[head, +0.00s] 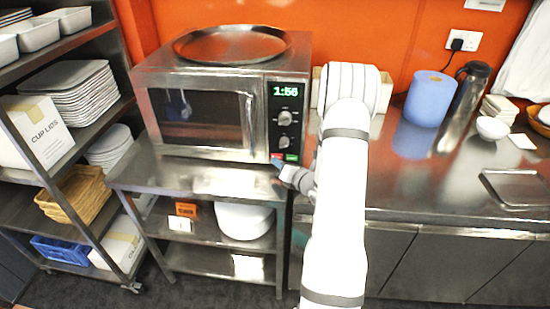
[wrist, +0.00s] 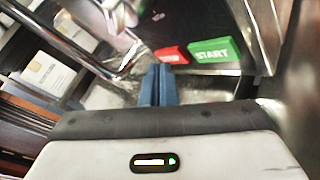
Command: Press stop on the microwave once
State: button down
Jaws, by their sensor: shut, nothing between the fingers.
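The microwave (head: 205,115) stands on a steel table in the head view, with its door shut and its display reading 1:56. Its control panel is on the right, with two knobs and buttons at the bottom. In the wrist view a red button (wrist: 172,54) sits left of the green START button (wrist: 214,50); the red one's lettering is too blurred to read. My gripper (head: 276,162) is at the panel's lower edge. Its blue fingers (wrist: 158,72) are shut and empty, with the tips just below the red button. I cannot tell whether they touch it.
A round metal tray (head: 232,44) lies on the microwave. The door handle (head: 248,122) is left of the panel. A steel counter (head: 420,185) on the right holds a blue paper roll (head: 429,98) and a flask. A shelf rack (head: 60,190) stands at left.

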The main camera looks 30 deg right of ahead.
jog(key=shift+w+d, duration=0.2)
jog(key=shift+w, duration=0.1)
dwell(0.7)
jog(key=shift+s, duration=0.1)
jog(key=shift+s+a+b, duration=0.3)
jog(key=shift+s+a, duration=0.1)
jog(key=shift+s, duration=0.15)
jog(key=shift+s+a+b, duration=0.3)
jog(key=shift+s+a, duration=0.45)
jog(key=shift+s, duration=0.3)
jog(key=shift+s+a+b, duration=0.25)
jog(key=shift+s+a, duration=0.45)
jog(key=shift+s, duration=0.35)
